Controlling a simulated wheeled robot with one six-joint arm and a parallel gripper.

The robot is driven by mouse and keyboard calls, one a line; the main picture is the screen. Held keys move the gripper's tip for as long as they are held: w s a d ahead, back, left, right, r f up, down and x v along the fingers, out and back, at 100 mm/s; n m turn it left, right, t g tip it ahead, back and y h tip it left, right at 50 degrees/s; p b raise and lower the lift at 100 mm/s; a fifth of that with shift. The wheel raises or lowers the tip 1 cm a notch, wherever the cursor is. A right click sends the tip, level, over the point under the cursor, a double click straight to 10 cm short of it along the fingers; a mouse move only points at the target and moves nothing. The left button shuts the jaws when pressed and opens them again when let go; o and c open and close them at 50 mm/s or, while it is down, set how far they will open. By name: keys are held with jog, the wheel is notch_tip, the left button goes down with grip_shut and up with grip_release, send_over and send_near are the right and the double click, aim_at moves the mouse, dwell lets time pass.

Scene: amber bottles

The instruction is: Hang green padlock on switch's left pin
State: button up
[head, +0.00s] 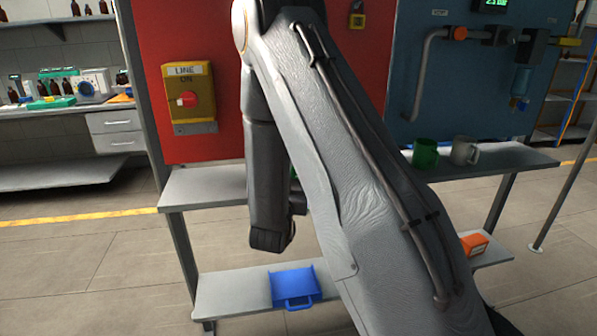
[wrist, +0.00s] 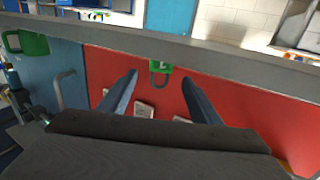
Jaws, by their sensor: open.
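The green padlock (wrist: 161,67) shows in the wrist view beyond my fingertips, at the grey shelf's edge, with its dark shackle toward the bottom of that picture. In the head view my arm hides nearly all of it; only a green sliver shows. My gripper (wrist: 159,77) is open, its two fingers on either side of the padlock in the picture; I cannot tell how far apart in depth they are. The yellow switch (head: 188,83) with a red knob is on the red panel, left of my arm in the head view. Its pins are too small to make out.
The upper shelf (head: 205,187) runs below the panels. A green mug (head: 425,154) and a grey mug (head: 465,152) stand on its right part. A yellow padlock (head: 357,19) hangs above. A blue box (head: 296,287) and an orange box (head: 474,243) are on the lower shelf.

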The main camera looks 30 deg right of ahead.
jog(key=p+x, duration=0.2)
jog(key=x, duration=0.2)
jog(key=shift+w+d+r, duration=0.1)
jog(key=shift+r, duration=0.05)
jog(key=shift+w+d, duration=0.25)
jog(key=shift+w, duration=0.15)
jog(key=c, duration=1.3)
